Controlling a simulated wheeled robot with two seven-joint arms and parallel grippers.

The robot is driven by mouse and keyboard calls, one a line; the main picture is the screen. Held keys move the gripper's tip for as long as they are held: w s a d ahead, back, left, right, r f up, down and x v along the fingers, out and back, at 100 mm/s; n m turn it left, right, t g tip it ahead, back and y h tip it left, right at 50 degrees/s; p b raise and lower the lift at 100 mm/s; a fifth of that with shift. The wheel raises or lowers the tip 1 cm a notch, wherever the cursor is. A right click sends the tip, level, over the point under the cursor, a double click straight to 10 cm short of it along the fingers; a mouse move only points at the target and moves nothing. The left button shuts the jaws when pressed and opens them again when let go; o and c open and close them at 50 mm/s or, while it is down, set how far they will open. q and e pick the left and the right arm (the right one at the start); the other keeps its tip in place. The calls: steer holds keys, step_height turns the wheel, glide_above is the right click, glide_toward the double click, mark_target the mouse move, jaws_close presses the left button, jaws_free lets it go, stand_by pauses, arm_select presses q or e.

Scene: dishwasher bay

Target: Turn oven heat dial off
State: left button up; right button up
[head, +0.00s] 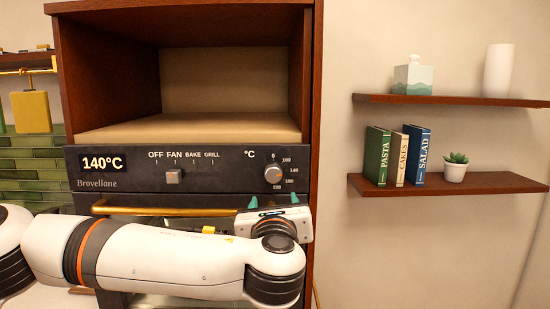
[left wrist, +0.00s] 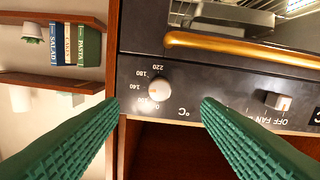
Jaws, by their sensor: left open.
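The oven's heat dial (head: 273,174) is a round silver knob at the right end of the dark control panel (head: 120,175), under a °C mark with numbers around it. The display (head: 102,163) reads 140°C. My left gripper (head: 274,202) is open and empty just below the dial, its green fingertips pointing up at the panel. In the left wrist view, which is upside down, the dial (left wrist: 159,88) lies between the two spread green fingers (left wrist: 160,106), with no contact visible. The dial's pointer is too small to read surely. My right gripper is out of view.
A square mode knob (head: 174,176) sits left of the dial under OFF, FAN, BAKE and GRILL. A brass oven handle (head: 165,211) runs below the panel, close to my left gripper. An empty wooden niche (head: 210,85) is above. Shelves (head: 450,183) with books hang at right.

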mark_target(273, 177)
arm_select(q)
steer(key=w+p, duration=0.2)
steer(key=w, duration=0.1)
steer(key=w+p, duration=0.2)
steer(key=w, duration=0.2)
steer(key=w+r+p, duration=0.1)
steer(key=w+p, duration=0.1)
steer(key=w, duration=0.2)
steer(key=shift+r, duration=0.1)
steer(key=shift+w, duration=0.55)
steer(key=shift+f, duration=0.2)
steer(key=shift+c, duration=0.6)
steer(key=c, duration=0.9)
steer(key=shift+o, duration=0.2)
